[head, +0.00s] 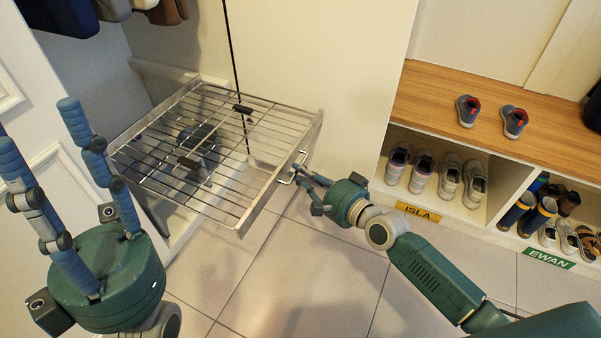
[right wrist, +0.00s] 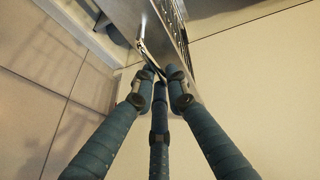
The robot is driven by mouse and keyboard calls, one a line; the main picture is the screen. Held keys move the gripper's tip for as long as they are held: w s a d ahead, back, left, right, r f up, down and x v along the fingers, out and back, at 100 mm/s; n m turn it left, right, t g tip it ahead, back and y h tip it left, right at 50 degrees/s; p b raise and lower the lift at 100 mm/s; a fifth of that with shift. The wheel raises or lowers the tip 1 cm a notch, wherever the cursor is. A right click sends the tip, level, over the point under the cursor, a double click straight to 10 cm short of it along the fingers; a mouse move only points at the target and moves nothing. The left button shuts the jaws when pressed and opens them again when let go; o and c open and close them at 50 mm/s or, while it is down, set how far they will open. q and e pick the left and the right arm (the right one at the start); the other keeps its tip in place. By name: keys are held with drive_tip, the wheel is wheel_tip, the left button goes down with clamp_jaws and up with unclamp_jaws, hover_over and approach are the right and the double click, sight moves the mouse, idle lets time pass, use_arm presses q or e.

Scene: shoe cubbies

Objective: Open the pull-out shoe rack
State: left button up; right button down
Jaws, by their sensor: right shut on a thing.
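The pull-out shoe rack (head: 264,203) is a metal wire shelf with a flat metal front, standing out from the tall cabinet at the left of the head view. Its front carries a thin metal handle (head: 291,174), which also shows in the right wrist view (right wrist: 142,42). My right gripper (head: 305,187) is shut on this handle, its fingers meeting around the lower end in the right wrist view (right wrist: 163,75). My left gripper (head: 62,150) is raised at the left of the head view, fingers spread, open and empty.
A wooden-topped bench (head: 480,105) at right bears a pair of grey-blue shoes (head: 467,110). Cubbies below hold several shoes, above labels ISLA (head: 418,219) and EWAN (head: 549,259). Clear tiled floor (head: 300,270) lies before the rack. Dark hanging items (head: 60,12) are at top left.

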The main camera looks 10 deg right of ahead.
drive_tip(key=c, duration=1.7)
unclamp_jaws()
drive_tip(key=shift+s+d, duration=0.15)
drive_tip(key=shift+s, duration=0.1)
drive_tip(key=v, duration=1.1)
drive_tip(key=shift+s+d+r, duration=0.1)
drive_tip(key=shift+s+d, duration=0.05)
